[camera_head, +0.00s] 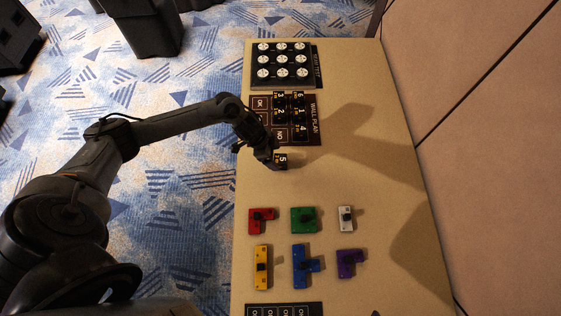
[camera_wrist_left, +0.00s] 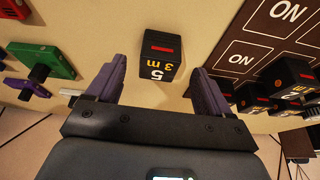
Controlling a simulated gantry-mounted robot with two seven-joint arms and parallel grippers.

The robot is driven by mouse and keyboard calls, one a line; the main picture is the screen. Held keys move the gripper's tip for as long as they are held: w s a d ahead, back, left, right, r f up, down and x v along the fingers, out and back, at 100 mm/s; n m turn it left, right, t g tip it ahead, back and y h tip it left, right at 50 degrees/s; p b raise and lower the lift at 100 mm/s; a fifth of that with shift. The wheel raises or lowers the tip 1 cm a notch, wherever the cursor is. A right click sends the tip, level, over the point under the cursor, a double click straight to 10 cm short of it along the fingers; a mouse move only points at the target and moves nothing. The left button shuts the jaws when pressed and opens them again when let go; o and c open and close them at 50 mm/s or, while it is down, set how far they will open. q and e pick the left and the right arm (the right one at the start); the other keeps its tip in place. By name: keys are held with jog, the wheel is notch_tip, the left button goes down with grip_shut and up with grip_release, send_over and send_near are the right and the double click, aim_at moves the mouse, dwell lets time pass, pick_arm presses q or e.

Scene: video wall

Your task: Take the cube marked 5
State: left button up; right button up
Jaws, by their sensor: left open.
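The cube marked 5 (camera_head: 281,161) is small and black with a yellow label, and sits on the tan table just below the wall plan board. In the left wrist view the cube (camera_wrist_left: 158,56) shows its "5" and "3 m" label between and beyond the fingertips. My left gripper (camera_head: 266,157) is beside the cube, at its left in the head view. In the left wrist view the gripper (camera_wrist_left: 158,80) is open, with one purple-grey finger on each side and nothing held. My right gripper is not in view.
The dark wall plan board (camera_head: 262,126) carries several other numbered black cubes close by. A black tray (camera_head: 283,84) with white round pieces stands at the back. Coloured blocks, including a red one (camera_head: 260,218) and a green one (camera_head: 303,226), lie nearer. The table's right side (camera_head: 370,200) is clear.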

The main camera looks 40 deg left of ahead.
aim_at(280, 159)
pick_arm(q)
jog(key=b+x, duration=0.1)
jog(key=x, duration=0.4)
jog(key=shift+w+d+r, duration=0.1)
jog(key=shift+w+d, duration=0.05)
jog(key=shift+d, duration=0.05)
jog(key=c, duration=1.1)
jog(key=shift+o, duration=0.2)
jog(key=shift+r, duration=0.2)
